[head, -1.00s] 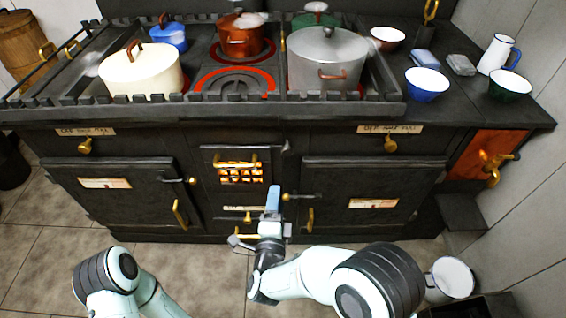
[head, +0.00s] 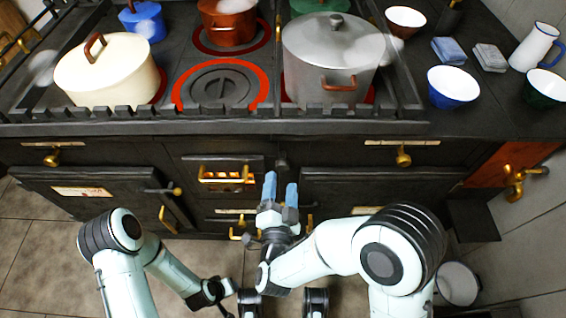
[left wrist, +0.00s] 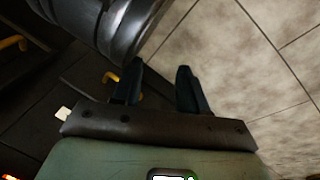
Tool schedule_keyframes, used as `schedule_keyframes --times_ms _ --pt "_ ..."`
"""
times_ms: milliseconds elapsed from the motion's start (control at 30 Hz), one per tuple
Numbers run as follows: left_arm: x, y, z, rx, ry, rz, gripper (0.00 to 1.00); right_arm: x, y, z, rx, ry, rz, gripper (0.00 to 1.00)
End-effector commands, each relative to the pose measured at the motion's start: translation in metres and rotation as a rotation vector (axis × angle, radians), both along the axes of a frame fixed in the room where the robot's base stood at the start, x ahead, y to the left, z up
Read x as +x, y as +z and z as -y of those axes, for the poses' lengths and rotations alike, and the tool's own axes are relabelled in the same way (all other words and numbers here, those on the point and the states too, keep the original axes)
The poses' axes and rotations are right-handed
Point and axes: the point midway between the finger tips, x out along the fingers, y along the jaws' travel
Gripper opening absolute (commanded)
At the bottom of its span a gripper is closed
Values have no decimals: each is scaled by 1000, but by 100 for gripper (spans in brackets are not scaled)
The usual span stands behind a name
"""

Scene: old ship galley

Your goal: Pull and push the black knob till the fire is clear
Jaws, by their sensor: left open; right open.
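The black knob (head: 281,160) is a small dark shape on the stove front, just right of the fire window (head: 229,174). Its outline is hard to make out against the black stove. Orange flames glow behind the window's bars. My right gripper (head: 281,190) is open and empty, its two blue fingertips pointing up at the stove just below the knob, with a gap to it in the picture. My left gripper is low in front of the stove; in the left wrist view (left wrist: 158,88) its two dark fingers are apart with nothing between them, over the tiled floor.
Brass handles (head: 168,219) and a brass tap (head: 515,182) stick out from the stove front. A cream pot (head: 105,75), a grey pot (head: 335,60) and other cookware stand on top. A white bucket (head: 457,285) stands on the floor at right.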

Motion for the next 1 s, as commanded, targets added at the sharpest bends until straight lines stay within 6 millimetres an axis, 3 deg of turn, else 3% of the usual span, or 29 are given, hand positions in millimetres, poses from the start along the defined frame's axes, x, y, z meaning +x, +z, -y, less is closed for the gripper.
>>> schedule_keyframes --times_ms 100,300,500,767,933,967,1000 --pt "-7 -7 -1 -2 1 -23 43 26 -1 3 2 -4 2 63" --pt "-15 -14 -2 -3 3 -51 43 56 -1 4 1 -1 1 63" --pt "-19 -16 -3 -4 4 -63 43 67 0 4 0 1 1 63" --pt "-19 -16 -3 -4 4 -64 43 68 0 4 0 1 0 63" --pt "-19 -16 -3 -4 4 -63 43 68 0 4 0 1 0 8" --pt "-19 -16 -3 -4 4 -63 43 68 0 4 0 1 0 0" --pt "-19 -16 -3 -4 4 -63 43 68 0 4 0 1 0 0"
